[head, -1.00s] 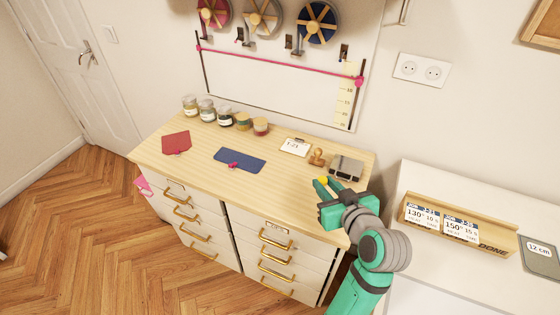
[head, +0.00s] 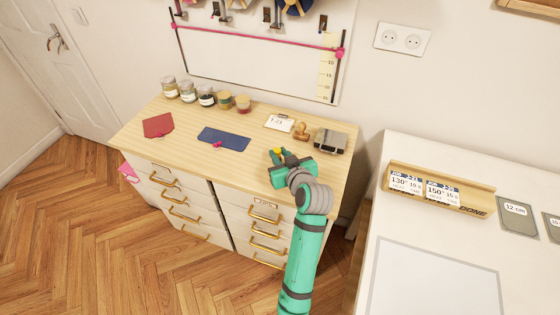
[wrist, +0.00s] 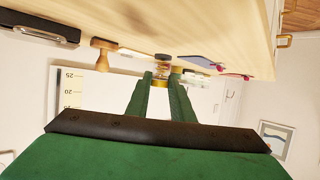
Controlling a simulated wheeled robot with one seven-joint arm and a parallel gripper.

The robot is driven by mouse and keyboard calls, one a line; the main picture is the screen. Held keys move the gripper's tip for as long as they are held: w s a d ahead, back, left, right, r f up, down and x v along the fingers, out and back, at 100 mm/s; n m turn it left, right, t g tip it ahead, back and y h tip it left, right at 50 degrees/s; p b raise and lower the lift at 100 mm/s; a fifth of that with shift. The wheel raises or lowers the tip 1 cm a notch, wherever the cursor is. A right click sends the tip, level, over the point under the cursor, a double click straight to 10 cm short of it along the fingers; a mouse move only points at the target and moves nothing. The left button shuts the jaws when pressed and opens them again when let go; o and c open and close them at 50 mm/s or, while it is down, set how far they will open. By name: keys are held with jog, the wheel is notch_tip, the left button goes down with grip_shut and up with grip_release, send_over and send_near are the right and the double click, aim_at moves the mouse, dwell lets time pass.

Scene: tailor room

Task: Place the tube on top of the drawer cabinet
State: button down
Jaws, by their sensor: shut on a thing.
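My gripper (head: 277,155) is shut on a small yellow thing, likely the tube (head: 281,151), of which only a bit shows in the head view. In the wrist view a yellow piece (wrist: 159,82) shows between the two green fingertips (wrist: 160,84); the rest is hard to tell from the jars behind. The drawer cabinet (head: 190,118) has a pale wood top and white drawers with brass handles. My gripper is over the right part of its top, near the front; its height above the top cannot be told.
On the cabinet top stand several jars (head: 207,96), a red piece (head: 158,125), a blue piece (head: 224,138), a clipboard (head: 279,122), a wooden stamp (head: 302,131) and a grey device (head: 331,140). A white table (head: 430,235) with a wooden card holder (head: 440,190) stands at right.

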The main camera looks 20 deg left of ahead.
jog(key=shift+w+f, duration=0.1)
jog(key=shift+f, duration=1.5)
jog(key=shift+f, duration=0.15)
jog(key=c, duration=1.5)
grip_release()
jog(key=shift+c, duration=0.2)
jog(key=shift+d+r, duration=0.1)
jog(key=shift+r, duration=0.1)
jog(key=v, duration=1.2)
jog(key=shift+f, duration=0.1)
